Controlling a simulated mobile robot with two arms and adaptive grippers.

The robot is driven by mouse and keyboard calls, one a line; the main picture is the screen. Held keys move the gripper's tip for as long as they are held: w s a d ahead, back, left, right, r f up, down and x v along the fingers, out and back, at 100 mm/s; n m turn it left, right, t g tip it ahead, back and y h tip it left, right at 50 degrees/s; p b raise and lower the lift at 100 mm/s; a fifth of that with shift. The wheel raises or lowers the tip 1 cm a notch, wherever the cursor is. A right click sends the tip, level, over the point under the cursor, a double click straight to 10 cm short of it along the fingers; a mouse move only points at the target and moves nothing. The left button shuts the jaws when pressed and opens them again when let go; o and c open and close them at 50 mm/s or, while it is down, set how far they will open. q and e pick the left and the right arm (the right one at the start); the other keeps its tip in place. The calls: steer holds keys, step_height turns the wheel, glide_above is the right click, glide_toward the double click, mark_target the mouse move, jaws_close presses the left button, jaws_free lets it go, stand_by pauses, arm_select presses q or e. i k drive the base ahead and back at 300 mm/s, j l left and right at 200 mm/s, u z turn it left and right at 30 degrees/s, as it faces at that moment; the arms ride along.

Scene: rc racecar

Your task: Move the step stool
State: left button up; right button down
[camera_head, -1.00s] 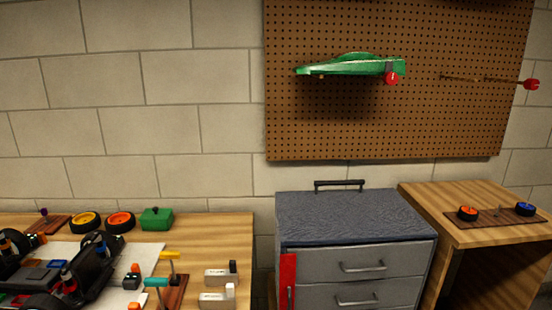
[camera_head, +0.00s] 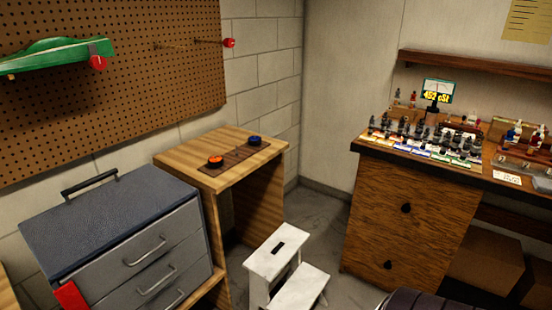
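A white step stool (camera_head: 274,252) with two steps stands on the grey floor at the lower middle of the head view. Its upper step has a dark slot. Its lower step is nearer to me and is partly cut off by the bottom edge. Neither of my grippers shows in the head view.
A wooden side table (camera_head: 223,152) with orange and blue knobs stands left of the stool. A grey drawer cabinet (camera_head: 120,232) is further left. A wooden workbench (camera_head: 410,215) stands to the right. Bare floor (camera_head: 318,225) lies between stool and workbench. A dark rounded object (camera_head: 425,300) is at the bottom right.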

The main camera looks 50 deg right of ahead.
mark_target(271, 263)
steer(key=z, duration=1.65)
